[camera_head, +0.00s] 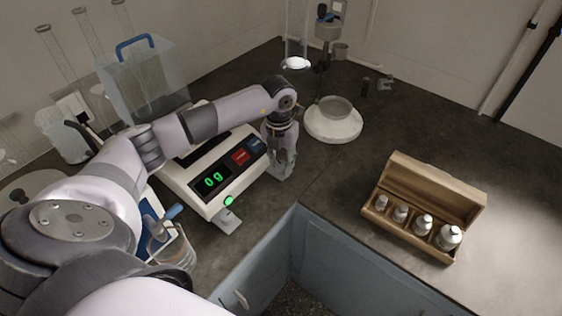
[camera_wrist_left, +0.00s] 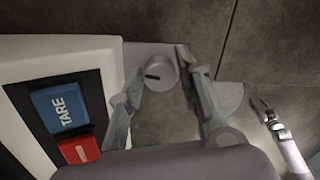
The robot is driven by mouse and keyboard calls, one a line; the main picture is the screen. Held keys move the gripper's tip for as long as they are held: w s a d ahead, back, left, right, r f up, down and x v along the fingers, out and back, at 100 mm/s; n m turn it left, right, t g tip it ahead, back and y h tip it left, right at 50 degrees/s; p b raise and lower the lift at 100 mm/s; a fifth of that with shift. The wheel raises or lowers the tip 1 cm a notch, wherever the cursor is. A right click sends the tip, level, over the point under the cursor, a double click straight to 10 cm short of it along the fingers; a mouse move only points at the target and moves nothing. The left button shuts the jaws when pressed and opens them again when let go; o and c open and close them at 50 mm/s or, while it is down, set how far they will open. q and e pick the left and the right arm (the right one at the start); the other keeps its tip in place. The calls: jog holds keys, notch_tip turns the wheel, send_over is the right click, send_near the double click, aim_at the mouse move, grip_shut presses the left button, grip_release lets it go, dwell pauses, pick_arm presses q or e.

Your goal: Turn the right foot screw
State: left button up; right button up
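The balance (camera_head: 212,180) stands on the dark bench, its display reading 0 g. My left gripper (camera_head: 283,170) points down at its right front corner. In the left wrist view the right foot screw, a round grey knob with a dark slot (camera_wrist_left: 160,73), sits on a grey plate beside the balance's edge. In the head view the gripper hides this screw.
A green bubble level (camera_head: 229,201) and another foot plate (camera_head: 229,221) are at the balance's near corner. A round white-based device (camera_head: 333,126) stands behind my gripper. An open wooden weight box (camera_head: 437,186) lies right. The bench's front edge is close.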

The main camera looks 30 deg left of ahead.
aim_at(280, 164)
jog(key=shift+d, duration=0.1)
pick_arm(q)
jog(key=r, duration=1.2)
jog(key=shift+a, duration=0.2)
